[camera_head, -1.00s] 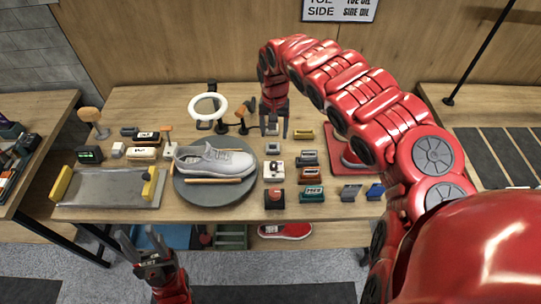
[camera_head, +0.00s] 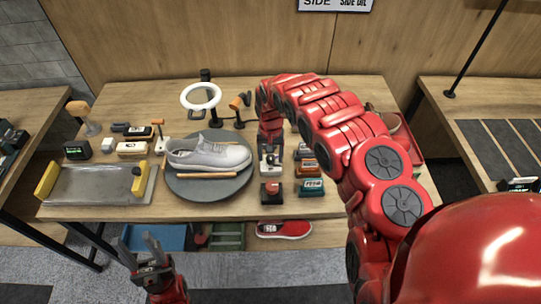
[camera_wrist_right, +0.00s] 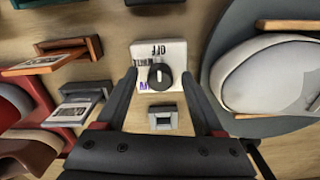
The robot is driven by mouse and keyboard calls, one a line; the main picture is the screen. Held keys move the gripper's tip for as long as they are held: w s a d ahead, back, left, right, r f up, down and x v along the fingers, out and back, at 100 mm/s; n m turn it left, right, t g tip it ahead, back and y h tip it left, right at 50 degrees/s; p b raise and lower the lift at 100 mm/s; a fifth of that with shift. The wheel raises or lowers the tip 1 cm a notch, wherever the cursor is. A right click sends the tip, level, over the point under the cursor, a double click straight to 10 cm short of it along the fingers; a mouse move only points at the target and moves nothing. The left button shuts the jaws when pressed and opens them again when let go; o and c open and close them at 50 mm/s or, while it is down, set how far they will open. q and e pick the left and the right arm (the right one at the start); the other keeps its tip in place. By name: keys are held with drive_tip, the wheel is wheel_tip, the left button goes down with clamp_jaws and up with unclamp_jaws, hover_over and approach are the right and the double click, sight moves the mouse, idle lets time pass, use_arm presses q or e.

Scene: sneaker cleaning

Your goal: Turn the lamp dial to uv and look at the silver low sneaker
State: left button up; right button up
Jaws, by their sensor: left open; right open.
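The lamp dial is a white box (camera_wrist_right: 172,51) with a black knob (camera_wrist_right: 160,77). Its lettering, including OFF and WHITE, reads upside down in the right wrist view. The dial also shows in the head view (camera_head: 269,169), partly hidden by my right gripper. My right gripper (camera_wrist_right: 160,80) is open, its fingers on either side of the knob; contact cannot be told. The silver low sneaker (camera_head: 209,153) rests on a grey round turntable (camera_head: 190,192), left of the dial. My left gripper (camera_head: 137,250) is open and empty in front of the table.
A ring lamp (camera_head: 201,97) stands behind the sneaker. A red button box (camera_head: 271,192) and several small labelled blocks sit close to the dial. A grey tray (camera_head: 95,185) lies at left. A red sneaker (camera_head: 284,229) is below the tabletop.

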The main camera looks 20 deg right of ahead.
drive_tip(key=shift+f, duration=0.1)
clamp_jaws()
idle(0.4)
